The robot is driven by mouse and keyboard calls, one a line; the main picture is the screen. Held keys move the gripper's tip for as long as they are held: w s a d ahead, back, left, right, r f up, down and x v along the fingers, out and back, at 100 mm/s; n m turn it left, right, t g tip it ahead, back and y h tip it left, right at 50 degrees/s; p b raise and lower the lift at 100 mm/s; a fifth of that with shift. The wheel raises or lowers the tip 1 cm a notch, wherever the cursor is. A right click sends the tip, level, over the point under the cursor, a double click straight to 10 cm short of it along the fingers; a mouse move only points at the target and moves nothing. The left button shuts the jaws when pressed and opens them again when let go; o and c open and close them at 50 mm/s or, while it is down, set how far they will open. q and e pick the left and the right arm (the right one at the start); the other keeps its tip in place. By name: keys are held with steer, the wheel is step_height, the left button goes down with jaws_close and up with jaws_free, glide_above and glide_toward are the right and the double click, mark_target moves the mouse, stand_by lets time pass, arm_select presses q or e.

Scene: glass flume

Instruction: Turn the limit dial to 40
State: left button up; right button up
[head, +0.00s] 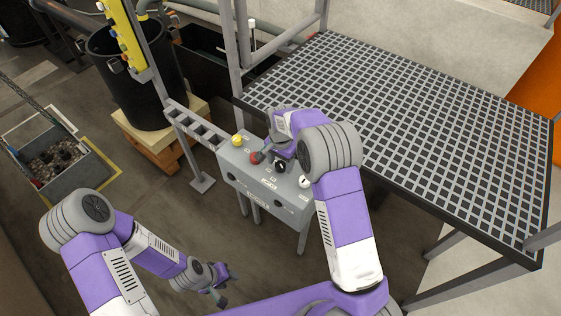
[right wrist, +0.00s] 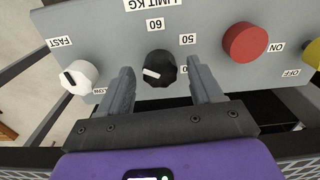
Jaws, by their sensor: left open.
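The limit dial (right wrist: 158,68) is a black ribbed knob with a white mark on the left part of its face, in the right wrist view. The labels 60 (right wrist: 155,25) and 50 (right wrist: 188,39) sit above it; a label at its right is mostly hidden by a finger. My right gripper (right wrist: 161,72) is open, one finger on each side of the dial, with gaps visible between fingers and knob. In the head view the dial (head: 280,166) is partly covered by my right arm. My left gripper (head: 226,286) is open and empty, low and left of the panel.
The grey control panel (head: 233,165) also carries a white knob (right wrist: 79,77), a red button (right wrist: 245,42) and a yellow button (head: 237,140). A black grating platform (head: 420,130) stands behind and right. A black bin (head: 135,80) stands at the back left.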

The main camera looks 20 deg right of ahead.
mark_target(281, 164)
step_height(281, 164, up, 8)
steer(key=shift+f+p, duration=0.15)
steer(key=shift+p, duration=0.4)
stand_by(0.4)
